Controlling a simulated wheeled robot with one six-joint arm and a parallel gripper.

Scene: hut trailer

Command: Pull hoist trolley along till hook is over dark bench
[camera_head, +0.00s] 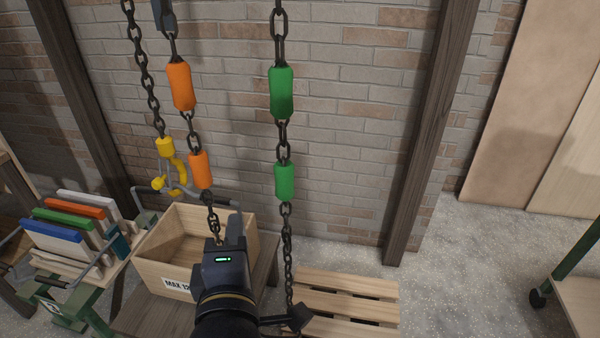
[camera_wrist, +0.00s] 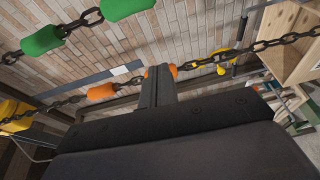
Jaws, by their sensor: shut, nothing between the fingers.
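A yellow hook (camera_head: 178,168) hangs on a dark chain over the back left of a wooden crate. Yellow also shows by the chain in the wrist view (camera_wrist: 222,62). A chain with orange grips (camera_head: 181,86) hangs down to my gripper (camera_head: 236,230); a chain with green grips (camera_head: 281,92) hangs to its right. My gripper is shut and empty, beside the lower orange chain; I cannot tell whether they touch. The trolley is not identifiable in the head view. A grey-brown wooden bench (camera_head: 150,316) stands under the crate; I cannot tell whether it is the dark bench.
The open crate (camera_head: 245,250) has a "MAX" label. A green-framed rack (camera_head: 75,320) with coloured boards is at left. A slatted pallet (camera_head: 350,285) lies at right on the floor. A wheeled cart (camera_head: 580,300) is at far right. Brick wall and dark posts stand behind.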

